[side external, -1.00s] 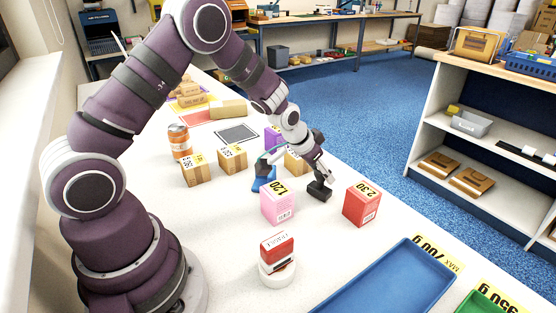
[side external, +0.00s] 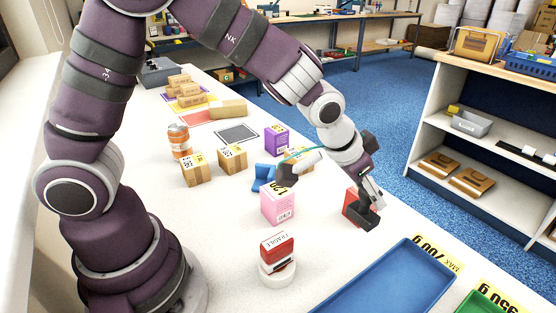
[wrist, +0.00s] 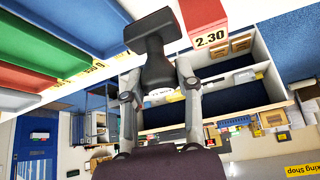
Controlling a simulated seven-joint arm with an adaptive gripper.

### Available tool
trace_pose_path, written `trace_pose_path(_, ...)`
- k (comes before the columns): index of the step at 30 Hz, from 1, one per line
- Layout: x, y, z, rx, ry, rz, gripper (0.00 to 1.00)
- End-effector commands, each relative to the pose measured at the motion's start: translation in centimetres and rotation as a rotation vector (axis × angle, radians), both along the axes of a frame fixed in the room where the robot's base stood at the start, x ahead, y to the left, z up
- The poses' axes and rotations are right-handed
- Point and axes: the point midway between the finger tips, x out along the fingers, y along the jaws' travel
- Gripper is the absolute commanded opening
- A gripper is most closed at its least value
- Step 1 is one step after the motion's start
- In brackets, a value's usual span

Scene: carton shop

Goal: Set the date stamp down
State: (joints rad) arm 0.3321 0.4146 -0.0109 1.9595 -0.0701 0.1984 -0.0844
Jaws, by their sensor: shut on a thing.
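My gripper (side external: 372,198) is shut on a dark date stamp (side external: 366,219), holding it with its wider base down. The stamp is in front of the red 2.30 box (side external: 353,208) in the side view and hides part of it. I cannot tell whether its base touches the table. In the wrist view the dark stamp (wrist: 152,45) is between the two fingers of my gripper (wrist: 158,78), with the red box (wrist: 202,16) close beside it.
A blue tray (side external: 388,283) and a green tray (side external: 478,303) lie at the front right. A red FRAGILE stamp (side external: 278,249) stands on a round white base. A pink box (side external: 276,206), a purple box (side external: 276,141), cartons and an orange can (side external: 179,141) stand left.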

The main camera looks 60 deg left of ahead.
Motion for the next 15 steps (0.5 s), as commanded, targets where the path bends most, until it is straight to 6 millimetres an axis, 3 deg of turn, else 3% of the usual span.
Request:
trace_pose_path(1,-0.1,0.1,-1.4,0.004,0.009,0.001,0.00)
trace_pose_path(9,0.0,0.1,-6.4,0.002,0.007,0.001,0.00)
trace_pose_path(15,0.0,0.1,-7.5,-0.001,0.000,0.002,0.00)
